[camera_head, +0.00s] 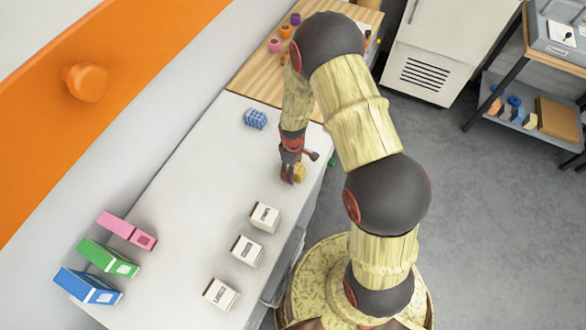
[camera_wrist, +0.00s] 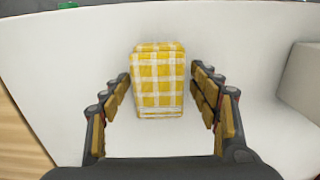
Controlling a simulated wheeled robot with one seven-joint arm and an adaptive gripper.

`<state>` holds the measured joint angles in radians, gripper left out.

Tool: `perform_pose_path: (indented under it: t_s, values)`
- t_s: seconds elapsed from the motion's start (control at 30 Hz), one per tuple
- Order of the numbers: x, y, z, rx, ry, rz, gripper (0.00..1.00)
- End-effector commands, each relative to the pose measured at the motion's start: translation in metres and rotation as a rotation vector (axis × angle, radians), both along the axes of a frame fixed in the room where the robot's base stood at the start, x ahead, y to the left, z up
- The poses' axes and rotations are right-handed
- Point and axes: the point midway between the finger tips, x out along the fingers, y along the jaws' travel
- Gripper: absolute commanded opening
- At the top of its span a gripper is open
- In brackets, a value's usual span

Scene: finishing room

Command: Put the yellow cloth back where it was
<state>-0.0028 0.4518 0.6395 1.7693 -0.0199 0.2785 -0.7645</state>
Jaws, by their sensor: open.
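The yellow cloth (camera_wrist: 157,82) is a folded yellow and white checked block. In the wrist view it lies on the white counter (camera_wrist: 270,150), between the two open fingers of my gripper (camera_wrist: 160,92), with a gap on each side. In the head view a small part of the yellow cloth (camera_head: 299,171) shows beside my gripper (camera_head: 291,178), near the right edge of the counter. The rest of it is hidden by the gripper. A blue checked cloth (camera_head: 255,118) lies on the counter to the upper left.
Three white labelled boxes (camera_head: 247,250) stand in a row toward the front. Pink (camera_head: 127,230), green (camera_head: 108,258) and blue (camera_head: 88,286) boxes stand at the left. A wooden surface (camera_head: 255,79) with small coloured items lies beyond. The counter's middle is clear.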

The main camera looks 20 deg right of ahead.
Motion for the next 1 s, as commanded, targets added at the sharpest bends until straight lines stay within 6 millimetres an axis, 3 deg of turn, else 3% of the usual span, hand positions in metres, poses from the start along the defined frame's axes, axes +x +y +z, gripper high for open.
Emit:
perform_pose_path:
  t_s: [0.27, 0.43, 0.8, 1.0]
  values:
    - [0.0, 0.0, 0.0, 0.0, 0.0, 0.0, 0.63]
    - [0.0, 0.0, 0.013, 0.0, -0.001, 0.0, 0.63]
    - [0.001, 0.0, 0.086, 0.001, -0.003, 0.0, 0.63]
    - [0.0, 0.001, 0.113, 0.002, 0.001, 0.0, 0.63]
